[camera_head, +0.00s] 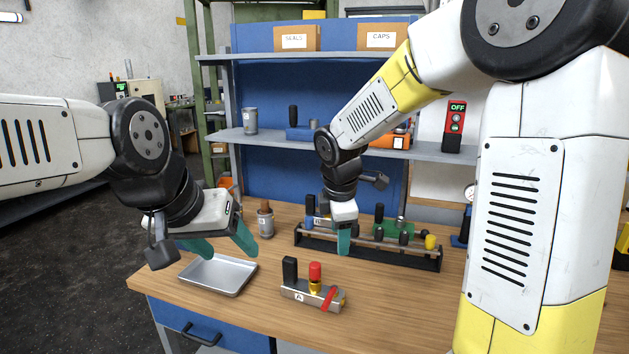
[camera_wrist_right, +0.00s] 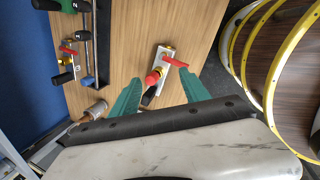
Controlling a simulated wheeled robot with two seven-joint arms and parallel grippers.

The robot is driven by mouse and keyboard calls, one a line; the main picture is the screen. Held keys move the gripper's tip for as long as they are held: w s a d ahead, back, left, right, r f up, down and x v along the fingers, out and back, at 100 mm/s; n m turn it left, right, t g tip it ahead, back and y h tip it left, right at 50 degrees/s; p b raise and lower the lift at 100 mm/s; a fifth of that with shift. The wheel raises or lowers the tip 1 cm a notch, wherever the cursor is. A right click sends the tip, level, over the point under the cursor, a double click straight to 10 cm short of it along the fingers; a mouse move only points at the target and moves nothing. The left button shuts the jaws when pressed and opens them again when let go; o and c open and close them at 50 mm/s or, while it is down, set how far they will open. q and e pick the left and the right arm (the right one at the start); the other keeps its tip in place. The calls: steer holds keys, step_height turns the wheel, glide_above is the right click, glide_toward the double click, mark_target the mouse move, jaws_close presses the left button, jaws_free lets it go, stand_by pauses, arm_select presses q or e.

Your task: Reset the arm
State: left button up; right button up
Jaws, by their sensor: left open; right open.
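My left gripper (camera_head: 229,252) is open and empty, with its teal fingers apart above the grey metal tray (camera_head: 215,286) at the table's left front. My right gripper (camera_head: 343,250) hangs over the table in front of the long black rack, its fingers overlapping in the head view. In the right wrist view my right gripper (camera_wrist_right: 160,88) is open, with nothing held between its teal fingers. A metal valve block (camera_head: 299,292) with a black knob, a red knob and a red lever lies on the wooden table, apart from both grippers. It also shows in the right wrist view (camera_wrist_right: 158,62).
The black rack (camera_head: 420,260) with several fittings stands behind the valve block. A grey cylinder (camera_head: 266,224) stands behind the tray. Shelves (camera_head: 345,57) with boxes rise at the back. Yellow-rimmed round objects (camera_wrist_right: 283,60) stand beyond the table edge. The front table is mostly clear.

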steer(key=s+d+r+m+t+y, duration=0.1)
steer(key=s+d+r+m, duration=0.3)
steer(key=s+m, duration=0.5)
steer(key=s+d+r+m+t+y, duration=0.1)
steer(key=s+d+r+m, duration=0.3)
steer(key=s+m, duration=0.5)
steer(key=shift+s+d+r+m+t+y, duration=0.3)
steer(key=shift+r+m+t+y, duration=0.15)
steer(key=shift+r, duration=0.25)
